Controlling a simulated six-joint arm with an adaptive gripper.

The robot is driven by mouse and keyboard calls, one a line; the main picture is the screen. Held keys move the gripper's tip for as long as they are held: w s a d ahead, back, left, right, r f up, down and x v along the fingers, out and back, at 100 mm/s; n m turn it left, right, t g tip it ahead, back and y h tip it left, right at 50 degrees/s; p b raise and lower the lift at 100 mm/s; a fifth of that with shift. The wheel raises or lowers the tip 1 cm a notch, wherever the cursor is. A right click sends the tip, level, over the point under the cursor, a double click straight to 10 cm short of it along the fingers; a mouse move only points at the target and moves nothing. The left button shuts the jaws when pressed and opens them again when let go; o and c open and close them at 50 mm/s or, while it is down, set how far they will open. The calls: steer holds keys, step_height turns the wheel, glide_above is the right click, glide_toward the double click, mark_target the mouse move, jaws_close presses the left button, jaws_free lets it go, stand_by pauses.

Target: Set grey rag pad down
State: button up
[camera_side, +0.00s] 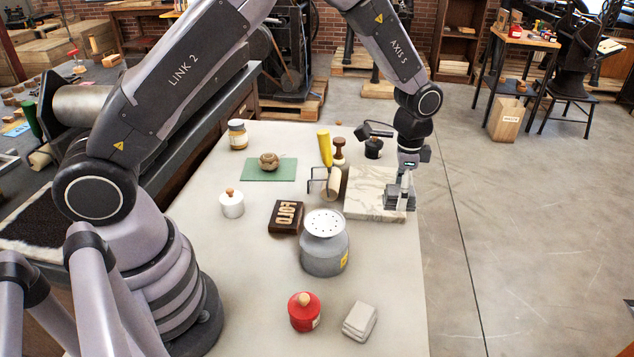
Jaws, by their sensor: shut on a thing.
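My gripper (405,187) points down at the right edge of the pale marble slab (371,190). It is shut on a dark grey folded pad, the grey rag pad (394,202), partly covered by the fingers. The pad is at or just above the slab's right end; I cannot tell whether it touches the slab. A second folded pad, pale grey (360,321), lies on the table near its front right.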

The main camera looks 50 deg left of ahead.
steer(key=r, duration=0.1)
steer(key=s+r, duration=0.1)
steer(key=shift+s+d+r, duration=0.1)
steer(key=shift+r, duration=0.3)
steer(key=s, duration=1.8)
steer(key=shift+m, duration=0.3)
glide_above(388, 289)
steer(key=f, duration=1.4)
steer(key=shift+s+f, duration=0.2)
steer(key=shift+f, duration=0.05)
steer(key=shift+w+f, duration=0.15)
steer(key=shift+f, duration=0.8)
steer(key=shift+w+f, duration=0.1)
steer(key=shift+f, duration=0.8)
steer(key=shift+f, duration=0.1)
steer(key=o, duration=1.1)
